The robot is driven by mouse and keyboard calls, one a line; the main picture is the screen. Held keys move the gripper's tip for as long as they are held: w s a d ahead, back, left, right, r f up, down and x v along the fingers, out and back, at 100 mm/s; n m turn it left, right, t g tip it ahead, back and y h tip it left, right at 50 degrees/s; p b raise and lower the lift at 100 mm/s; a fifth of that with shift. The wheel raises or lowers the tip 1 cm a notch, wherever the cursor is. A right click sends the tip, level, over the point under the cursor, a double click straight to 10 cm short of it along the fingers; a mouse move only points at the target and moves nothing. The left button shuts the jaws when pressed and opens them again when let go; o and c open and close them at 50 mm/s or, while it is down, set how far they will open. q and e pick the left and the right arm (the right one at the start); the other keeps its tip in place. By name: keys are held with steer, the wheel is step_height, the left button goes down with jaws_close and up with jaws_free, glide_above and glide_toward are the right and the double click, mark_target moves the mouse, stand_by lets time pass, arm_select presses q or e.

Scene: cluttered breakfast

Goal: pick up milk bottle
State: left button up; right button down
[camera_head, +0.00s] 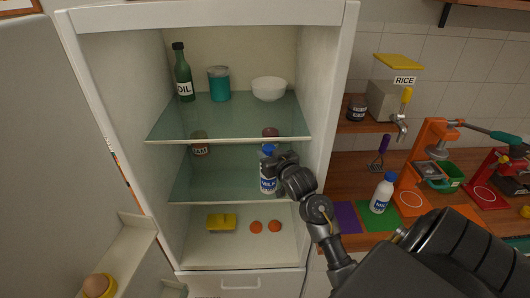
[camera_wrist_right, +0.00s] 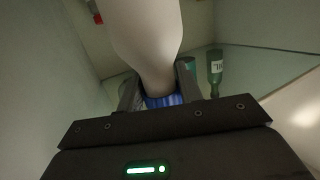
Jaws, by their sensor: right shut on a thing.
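A white milk bottle with a blue cap and blue label (camera_head: 267,184) is upright at the middle glass shelf inside the open fridge. My right gripper (camera_head: 274,163) reaches into the fridge and is shut on this bottle near its top. In the right wrist view the pale bottle (camera_wrist_right: 147,40) and its blue cap (camera_wrist_right: 163,101) are between the two fingers. I cannot tell whether its base touches the shelf. My left gripper is not in view.
A jam jar (camera_head: 200,146) and a dark red item (camera_head: 270,133) share the fridge's middle level. Above are an oil bottle (camera_head: 183,76), teal canister (camera_head: 219,85) and white bowl (camera_head: 269,89). Below are a yellow block (camera_head: 221,222) and two orange items. The fridge's right wall (camera_head: 325,110) is close.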

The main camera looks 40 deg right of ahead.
steer(key=f+b+v, duration=0.2)
steer(key=v, duration=1.2)
steer(key=shift+s+b, duration=0.4)
steer(key=shift+s, duration=0.15)
steer(key=w+a+f+n+y+b, duration=0.1)
steer(key=w+a+f+y+b, duration=0.1)
steer(key=a, duration=0.7)
steer(key=w+a+f+n+y+b, duration=0.2)
steer(key=a+f+b, duration=0.3)
steer(key=a, duration=0.5)
steer(key=shift+w+a+f+t+b, duration=0.3)
steer(key=shift+w+t+b, duration=0.15)
steer(key=shift+b, duration=0.3)
stand_by(0.3)
